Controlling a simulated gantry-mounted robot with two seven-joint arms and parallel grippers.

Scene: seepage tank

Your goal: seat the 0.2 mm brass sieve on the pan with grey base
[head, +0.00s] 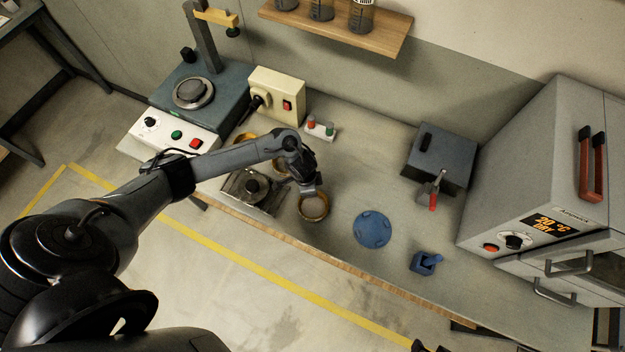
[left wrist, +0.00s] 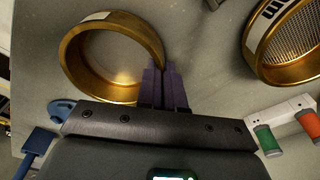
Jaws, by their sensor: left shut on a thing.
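My left gripper (head: 308,189) is shut on the wall of a brass ring-shaped vessel (head: 313,208), at the front of the bench. In the left wrist view its fingers (left wrist: 158,85) pinch the right side of this brass vessel (left wrist: 85,75), which has a white label on its rim. I cannot read its size or make out a mesh. A second brass sieve (left wrist: 287,45) with a visible mesh and label lies apart at the upper right there. In the head view more brass vessels (head: 281,167) (head: 244,139) stand behind my arm, partly hidden. I cannot tell which is the grey-based pan.
A metal device with a round knob (head: 250,187) stands left of the gripper. A blue disc (head: 373,229) and a small blue holder (head: 426,262) lie to the right. A small rack with red and green caps (head: 320,129) is behind. A grey oven (head: 540,190) bounds the right.

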